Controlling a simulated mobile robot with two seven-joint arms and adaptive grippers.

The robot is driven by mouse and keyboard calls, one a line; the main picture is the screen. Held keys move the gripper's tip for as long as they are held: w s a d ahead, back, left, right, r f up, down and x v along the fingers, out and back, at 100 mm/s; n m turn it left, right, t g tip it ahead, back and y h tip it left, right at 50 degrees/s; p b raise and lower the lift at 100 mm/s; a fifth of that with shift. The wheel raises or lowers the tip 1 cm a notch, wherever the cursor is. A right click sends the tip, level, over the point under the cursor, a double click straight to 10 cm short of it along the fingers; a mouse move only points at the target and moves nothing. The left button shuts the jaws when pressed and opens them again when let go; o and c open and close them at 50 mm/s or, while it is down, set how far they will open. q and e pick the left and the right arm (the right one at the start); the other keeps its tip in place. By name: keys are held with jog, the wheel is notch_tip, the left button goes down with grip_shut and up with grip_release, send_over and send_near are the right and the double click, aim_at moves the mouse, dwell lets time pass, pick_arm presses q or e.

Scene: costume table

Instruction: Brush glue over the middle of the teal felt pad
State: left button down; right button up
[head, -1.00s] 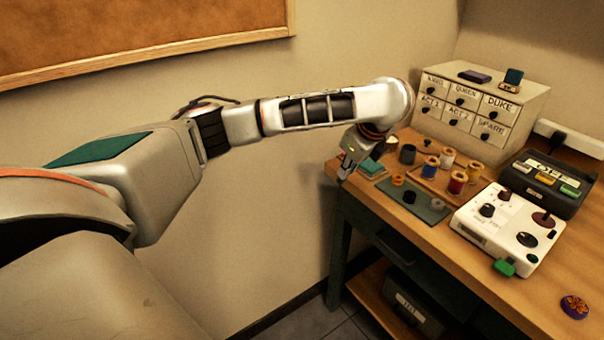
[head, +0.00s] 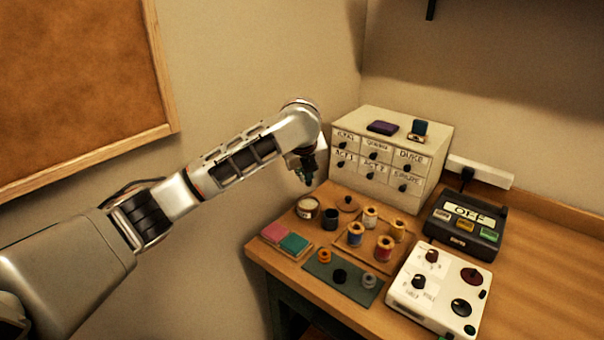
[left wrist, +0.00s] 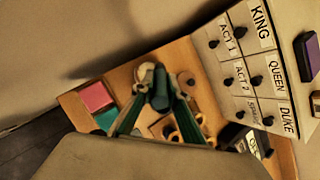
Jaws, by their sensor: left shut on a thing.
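My left gripper (head: 307,178) is raised above the table's far left part, in front of the drawer box. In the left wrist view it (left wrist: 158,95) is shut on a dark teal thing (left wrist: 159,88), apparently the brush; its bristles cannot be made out. The teal felt pad (head: 295,243) lies beside a pink pad (head: 273,231) at the table's left edge, below and apart from the gripper. An open round jar (head: 307,208), apparently the glue, stands behind the pads, below the gripper. My right gripper is not in view.
A dark cup (head: 330,218) and a brown lid (head: 347,204) stand near the jar. Several thread spools (head: 383,248) stand on a wooden tray. A dark mat (head: 353,288) holds small round pieces. The labelled drawer box (head: 440,150) rises close behind the gripper.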

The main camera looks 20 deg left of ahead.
pick_arm(q)
jog(key=shift+f, duration=0.5)
notch_tip(320, 180, down, 5)
jog(key=shift+s+r, duration=0.1)
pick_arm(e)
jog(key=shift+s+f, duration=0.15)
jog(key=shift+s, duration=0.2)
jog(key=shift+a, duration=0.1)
pick_arm(q)
jog(key=shift+f, duration=0.3)
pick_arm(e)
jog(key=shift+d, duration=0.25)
pick_arm(q)
jog(key=shift+f, duration=0.45)
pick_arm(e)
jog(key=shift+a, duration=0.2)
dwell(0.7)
pick_arm(q)
jog(key=shift+r, duration=0.15)
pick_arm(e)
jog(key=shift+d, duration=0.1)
